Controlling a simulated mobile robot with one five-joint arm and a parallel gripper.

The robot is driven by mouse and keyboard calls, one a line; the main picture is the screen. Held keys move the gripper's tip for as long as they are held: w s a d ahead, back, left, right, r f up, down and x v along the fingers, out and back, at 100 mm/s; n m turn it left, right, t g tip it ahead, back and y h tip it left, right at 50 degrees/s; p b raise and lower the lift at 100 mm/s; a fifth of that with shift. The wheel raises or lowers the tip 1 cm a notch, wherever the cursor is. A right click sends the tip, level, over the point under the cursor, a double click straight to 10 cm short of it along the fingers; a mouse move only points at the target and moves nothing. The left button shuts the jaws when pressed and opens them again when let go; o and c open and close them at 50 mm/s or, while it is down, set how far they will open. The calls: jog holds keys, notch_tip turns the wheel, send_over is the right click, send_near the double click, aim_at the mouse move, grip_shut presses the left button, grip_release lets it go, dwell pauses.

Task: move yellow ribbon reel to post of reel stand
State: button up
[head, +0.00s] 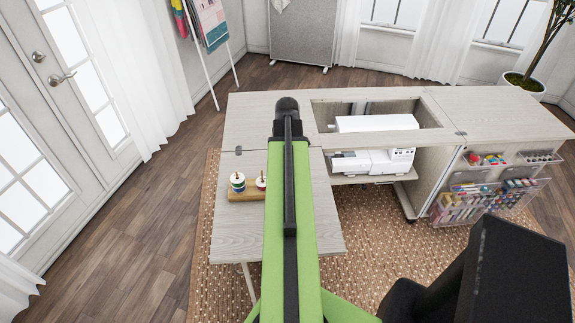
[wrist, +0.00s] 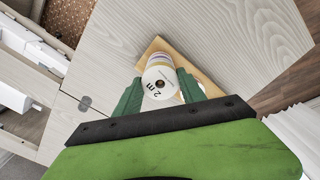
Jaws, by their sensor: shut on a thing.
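In the wrist view my gripper (wrist: 160,84) is shut on a white-faced reel marked "2 m" (wrist: 157,76). A thin yellowish band shows at its far rim, so it appears to be the yellow ribbon reel. It is over one end of the wooden reel stand (wrist: 154,48); I cannot tell whether it is around a post or above it. In the head view the stand (head: 246,195) lies on the table's front leaf, left of my arm. A stacked pair of reels with green and blue bands (head: 237,182) is at its left. My gripper is hidden behind my arm there.
A white sewing machine (head: 372,162) sits in the cabinet opening, right of my arm. Clear racks of thread and supplies (head: 488,190) hang on the cabinet's right side. The pale leaf (head: 235,235) in front of the stand is bare. A metal hinge (wrist: 85,103) marks the leaf's seam.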

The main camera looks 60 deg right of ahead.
jog(key=o, duration=1.4)
notch_tip(320, 180, up, 17)
jog(key=p, duration=1.7)
jog(key=shift+r, duration=0.2)
